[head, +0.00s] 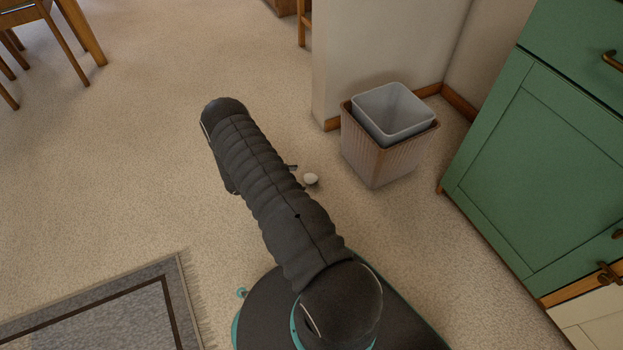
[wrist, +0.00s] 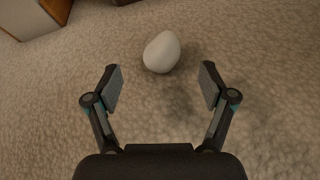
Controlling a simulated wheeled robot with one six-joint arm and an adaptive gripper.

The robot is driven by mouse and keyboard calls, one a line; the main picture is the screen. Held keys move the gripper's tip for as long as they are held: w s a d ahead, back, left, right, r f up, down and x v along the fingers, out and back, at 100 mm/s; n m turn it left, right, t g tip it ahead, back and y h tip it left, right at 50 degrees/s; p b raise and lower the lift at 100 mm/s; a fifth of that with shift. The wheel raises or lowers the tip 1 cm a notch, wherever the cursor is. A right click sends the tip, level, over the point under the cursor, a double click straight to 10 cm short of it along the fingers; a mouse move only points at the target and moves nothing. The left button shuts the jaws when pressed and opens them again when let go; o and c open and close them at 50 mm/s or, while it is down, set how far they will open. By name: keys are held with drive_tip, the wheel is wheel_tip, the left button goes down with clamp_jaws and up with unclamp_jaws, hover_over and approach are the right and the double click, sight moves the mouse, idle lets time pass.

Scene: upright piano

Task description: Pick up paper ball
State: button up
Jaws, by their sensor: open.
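A small white paper ball (head: 311,179) lies on the carpeted floor, just right of my arm in the head view. It also shows in the wrist view (wrist: 161,52), near the top centre, a smooth rounded white shape. My gripper (wrist: 160,84) is open and empty. Its two fingers stand wide apart in the wrist view, and the ball is beyond the fingertips, roughly centred between them. In the head view my gripper is mostly hidden behind my arm, with only a small dark tip showing left of the ball.
A ribbed waste bin with a grey liner (head: 390,125) stands by the wall corner (head: 370,50), close to the ball. A green cabinet (head: 545,165) is at the right. A fringed rug (head: 100,315) lies at lower left. Wooden chair legs (head: 65,45) stand at upper left. Open carpet lies between.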

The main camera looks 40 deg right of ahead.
sight(306, 179)
drive_tip(key=shift+b+x, duration=0.3)
drive_tip(key=shift+x, duration=2.55)
drive_tip(key=shift+s+a, duration=0.1)
drive_tip(key=c, duration=0.8)
